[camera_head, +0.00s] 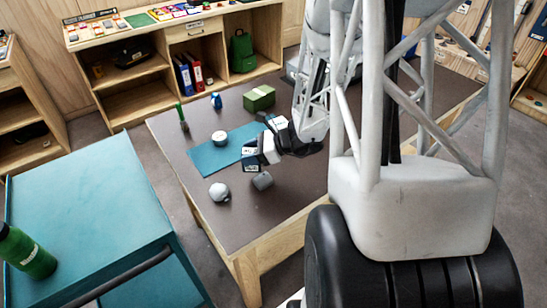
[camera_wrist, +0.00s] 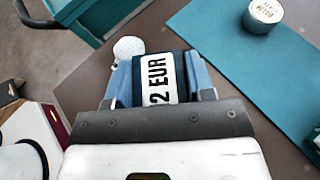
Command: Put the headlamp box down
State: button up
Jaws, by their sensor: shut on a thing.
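The headlamp box (camera_head: 250,158) is small and dark blue with a white label.
The teal mat (camera_head: 207,160) holds a round tin (camera_head: 219,138). A blue item (camera_head: 216,100), green-handled brush (camera_head: 183,118) and green box (camera_head: 259,98) are farther back. Bare tabletop (camera_head: 240,215) lies in front.

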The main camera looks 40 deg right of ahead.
jog(key=s+d+m+t+h, duration=0.1)
jog(key=s+d, duration=0.4)
jog(key=s, duration=0.5)
jog(key=shift+f+m+t, duration=0.3)
jog(key=shift+m, duration=0.1)
jog(key=shift+w, duration=0.15)
jog(key=w+d, duration=0.2)
jog(key=w, duration=0.2)
jog(key=w+d+f, duration=0.1)
jog(key=w+d, duration=0.1)
jog(key=w, duration=0.3)
jog(key=w+d, duration=0.2)
jog(key=w, duration=0.3)
jog(key=shift+w+d+f, duration=0.15)
jog(key=shift+d+f, duration=0.1)
jog(key=shift+d, duration=0.1)
jog(key=shift+f, duration=1.75)
jog(key=shift+f, duration=0.1)
